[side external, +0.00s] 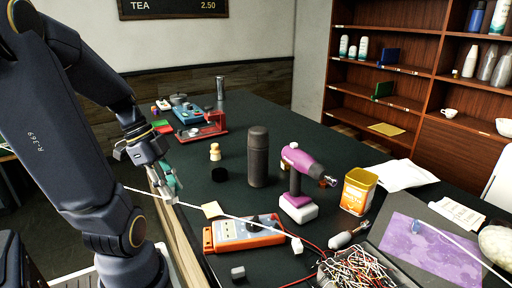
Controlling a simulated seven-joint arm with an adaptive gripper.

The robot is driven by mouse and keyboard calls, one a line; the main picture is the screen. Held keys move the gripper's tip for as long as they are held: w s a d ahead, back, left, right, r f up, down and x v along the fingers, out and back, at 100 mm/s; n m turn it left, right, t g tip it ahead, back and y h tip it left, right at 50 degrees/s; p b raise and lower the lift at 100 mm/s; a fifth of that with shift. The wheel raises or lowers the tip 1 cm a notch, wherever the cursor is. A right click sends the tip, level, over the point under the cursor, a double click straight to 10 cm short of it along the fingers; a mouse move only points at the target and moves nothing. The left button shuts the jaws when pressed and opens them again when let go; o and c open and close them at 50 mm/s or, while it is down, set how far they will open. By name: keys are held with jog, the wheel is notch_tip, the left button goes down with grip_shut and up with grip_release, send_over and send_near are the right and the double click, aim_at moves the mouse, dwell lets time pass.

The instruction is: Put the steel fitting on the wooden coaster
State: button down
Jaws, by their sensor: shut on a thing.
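My gripper (170,191) is at the left edge of the dark table, pointing down. It is shut on a small, pale grey piece at its fingertips, which appears to be the steel fitting (173,200); the fingers hide most of it. The held piece is apart from the square.
A white cable (235,215) crosses close to the gripper and square. An orange meter (243,233) lies just beyond the square towards the front. A black round lid (219,174), wooden figure (215,152), dark canister (258,157), purple drill (298,182) and grey block (238,272) stand around.

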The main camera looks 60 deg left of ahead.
jog(key=w+a+f, duration=0.2)
jog(key=w, duration=0.1)
jog(key=w+a+f, duration=0.2)
jog(key=w+f, duration=0.1)
jog(key=w, duration=0.1)
jog(key=w+a+f, duration=0.2)
jog(key=w+f, duration=0.1)
jog(key=w, duration=0.1)
jog(key=shift+w+a+f, duration=0.1)
jog(key=shift+a+f, duration=0.1)
jog(key=shift+w+a+f, duration=0.1)
jog(key=shift+w+f, duration=0.1)
jog(key=shift+f, duration=0.05)
jog(key=shift+w+a+f, duration=0.1)
jog(key=shift+f, duration=0.8)
jog(key=shift+w+a+f, duration=0.1)
jog(key=shift+f, duration=0.8)
jog(key=shift+f, duration=0.15)
jog(key=c, duration=0.9)
grip_release()
jog(key=shift+c, duration=0.2)
